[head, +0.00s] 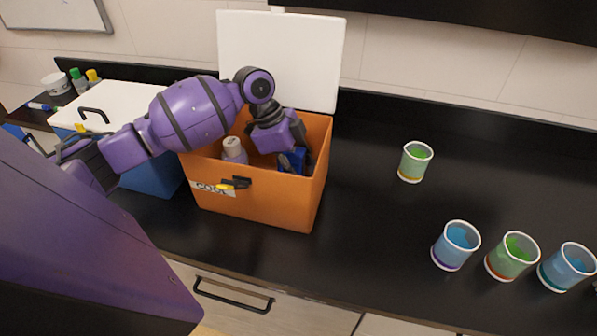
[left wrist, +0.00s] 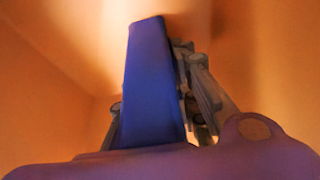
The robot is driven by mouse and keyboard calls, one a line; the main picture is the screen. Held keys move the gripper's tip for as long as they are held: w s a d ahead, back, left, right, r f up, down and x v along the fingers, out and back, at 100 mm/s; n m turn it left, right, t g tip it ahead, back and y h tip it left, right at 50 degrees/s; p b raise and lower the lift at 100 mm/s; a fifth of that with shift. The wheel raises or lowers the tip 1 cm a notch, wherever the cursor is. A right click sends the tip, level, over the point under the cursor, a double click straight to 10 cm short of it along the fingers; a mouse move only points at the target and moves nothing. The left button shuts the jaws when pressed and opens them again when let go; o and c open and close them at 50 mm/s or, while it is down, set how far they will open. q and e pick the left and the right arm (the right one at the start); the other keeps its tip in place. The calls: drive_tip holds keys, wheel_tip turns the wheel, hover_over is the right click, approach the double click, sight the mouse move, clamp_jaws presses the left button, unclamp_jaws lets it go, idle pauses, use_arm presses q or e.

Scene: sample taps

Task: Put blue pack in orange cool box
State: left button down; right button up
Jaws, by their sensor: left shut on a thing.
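The orange cool box (head: 257,204) stands on the black counter with its white lid (head: 282,58) raised at the back. My left gripper (head: 291,163) reaches down inside the box, at its right part. It is shut on the blue pack (head: 293,158), which is partly hidden by my wrist and the box wall. In the left wrist view the blue pack (left wrist: 150,85) stands upright between the fingers, with orange walls around it. I cannot tell whether the pack touches the box floor. My right gripper is not in view.
A pale bottle (head: 234,150) stands in the box, left of my gripper. A blue box (head: 152,174) with a shut white lid stands to the left. Cups of green (head: 414,162) and blue (head: 456,245) liquid stand on the right; the counter between is clear.

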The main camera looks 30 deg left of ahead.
use_arm(q)
drive_tip(key=c, duration=1.4)
unclamp_jaws()
drive_tip(key=v, duration=1.2)
drive_tip(key=shift+s+r, duration=0.1)
